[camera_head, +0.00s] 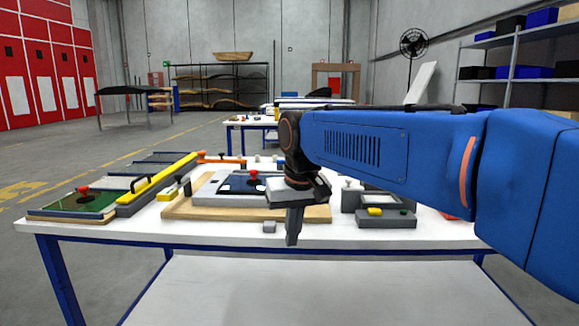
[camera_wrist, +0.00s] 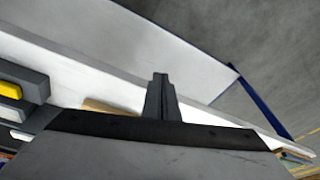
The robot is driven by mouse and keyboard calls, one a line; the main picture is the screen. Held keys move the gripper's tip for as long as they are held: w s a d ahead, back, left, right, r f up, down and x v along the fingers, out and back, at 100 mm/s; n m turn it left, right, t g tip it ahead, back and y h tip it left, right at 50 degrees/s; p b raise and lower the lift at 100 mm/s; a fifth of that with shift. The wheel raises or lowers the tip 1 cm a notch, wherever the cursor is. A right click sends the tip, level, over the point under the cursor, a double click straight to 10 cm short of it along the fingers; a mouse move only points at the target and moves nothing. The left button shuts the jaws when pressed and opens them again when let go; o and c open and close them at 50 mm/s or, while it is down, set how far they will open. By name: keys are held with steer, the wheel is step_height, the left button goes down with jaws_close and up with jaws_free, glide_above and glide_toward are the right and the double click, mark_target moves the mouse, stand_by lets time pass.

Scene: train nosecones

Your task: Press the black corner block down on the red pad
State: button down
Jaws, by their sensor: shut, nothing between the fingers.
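My gripper (camera_head: 292,240) is shut and empty, pointing down at the table's front edge. Its closed fingers also show in the wrist view (camera_wrist: 160,82), over the white tabletop edge. A sliver of red (camera_head: 449,215) lies on the table at the right, mostly hidden behind my blue arm; I cannot tell whether it is the red pad. I cannot make out the black corner block for sure. The gripper touches no loose part that I can see.
A grey fixture with a yellow block (camera_head: 374,212) stands to the right. A wooden board (camera_head: 180,209) carries a grey fixture with a red knob (camera_head: 253,174). A long yellow bar (camera_head: 163,180) lies left.

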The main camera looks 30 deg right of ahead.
steer(key=w+d+r+m+g, duration=0.1)
steer(key=w+d+r, duration=0.2)
steer(key=w, duration=0.2)
steer(key=w+d+r+m+g, duration=0.1)
steer(key=w+d+r, duration=0.2)
steer(key=w, duration=0.3)
steer(key=w+d+r+m, duration=0.2)
steer(key=w+d+r, duration=0.2)
steer(key=w+d, duration=0.1)
steer(key=shift+w+d+r+g, duration=0.1)
steer(key=shift+w+g, duration=0.3)
steer(key=shift+w, duration=0.35)
steer(key=shift+f, duration=2.95)
steer(key=shift+r, duration=2.5)
